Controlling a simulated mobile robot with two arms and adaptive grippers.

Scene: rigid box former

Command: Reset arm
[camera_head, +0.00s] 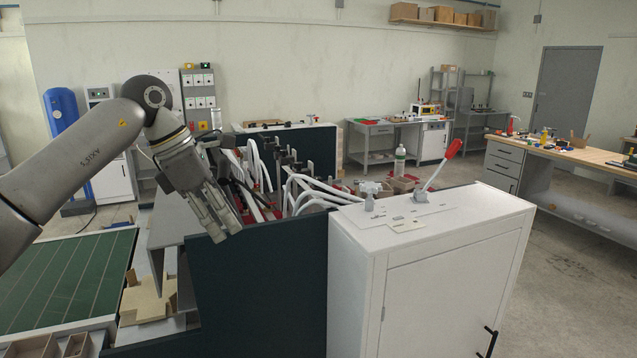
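My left arm comes in from the left edge. Its gripper (222,222) hangs tilted downward above the edge of the dark box former panel (262,280). I cannot tell whether its fingers are apart or closed, and no held thing shows in them. My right gripper is out of view. A lever with a red handle (451,149) stands tilted up to the right on the white cabinet (440,222). The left gripper is well apart from this lever.
White curved tubes (300,190) rise behind the dark panel, close to my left gripper. A green slatted surface (65,278) lies at the left, with cardboard pieces (148,300) beside it. A wooden-topped workbench (560,152) stands at the right, with open floor before it.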

